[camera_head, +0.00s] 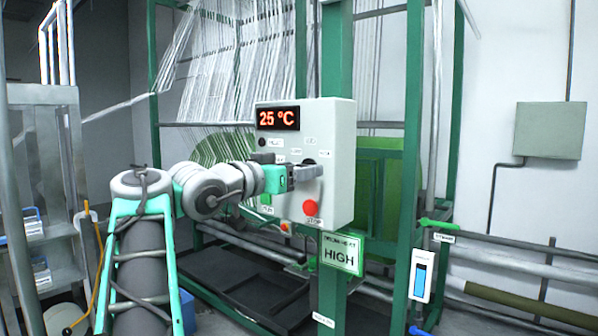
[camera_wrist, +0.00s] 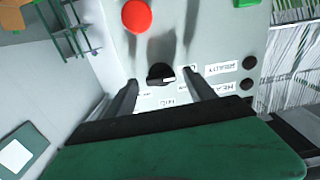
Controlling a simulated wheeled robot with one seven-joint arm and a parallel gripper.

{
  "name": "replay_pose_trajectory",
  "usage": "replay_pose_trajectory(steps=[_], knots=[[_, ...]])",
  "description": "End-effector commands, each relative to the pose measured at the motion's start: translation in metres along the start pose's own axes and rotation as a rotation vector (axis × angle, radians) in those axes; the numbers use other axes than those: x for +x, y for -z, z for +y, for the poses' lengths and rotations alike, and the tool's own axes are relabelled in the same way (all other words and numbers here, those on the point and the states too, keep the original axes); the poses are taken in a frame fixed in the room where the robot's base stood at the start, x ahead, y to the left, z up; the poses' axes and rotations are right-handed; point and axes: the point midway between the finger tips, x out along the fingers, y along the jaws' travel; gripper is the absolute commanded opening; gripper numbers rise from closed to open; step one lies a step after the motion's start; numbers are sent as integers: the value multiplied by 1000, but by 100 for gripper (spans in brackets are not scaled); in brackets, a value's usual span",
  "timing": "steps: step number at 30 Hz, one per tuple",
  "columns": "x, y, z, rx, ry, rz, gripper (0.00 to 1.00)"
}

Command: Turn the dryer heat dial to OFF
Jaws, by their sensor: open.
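The black heat dial (camera_wrist: 160,74), with a pale pointer mark, is on the light grey control box (camera_head: 339,190). In the wrist view it lies between the two fingertips of my gripper (camera_wrist: 159,78). My gripper (camera_head: 313,171) is open, with a finger on either side of the dial and gaps showing. I cannot tell how far the fingertips are from the panel. In the head view the dial (camera_head: 309,161) shows just above the fingers. Small labels surround it, too small to read surely. A green-edged sign (camera_head: 341,254) below the box reads HIGH.
A red STOP button (camera_head: 311,208) is below the dial; it also shows in the wrist view (camera_wrist: 137,16). A display (camera_head: 278,118) reads 25 °C. Black buttons (camera_wrist: 248,63) sit beside the dial. Green posts (camera_head: 400,200) and white strands (camera_head: 225,70) stand behind.

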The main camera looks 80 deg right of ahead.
Motion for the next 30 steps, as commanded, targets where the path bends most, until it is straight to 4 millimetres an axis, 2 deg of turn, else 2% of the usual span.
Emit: replay_pose_trajectory(steps=[9,12,26,27,29,30], knots=[[-59,-2,-2,1,8,1,64],[-71,-2,-1,1,4,0,64],[-75,-1,1,14,0,-1,64],[-75,-6,-1,41,8,-23,64],[-76,-20,-18,80,62,-85,64],[-79,-29,-39,93,128,-125,64]])
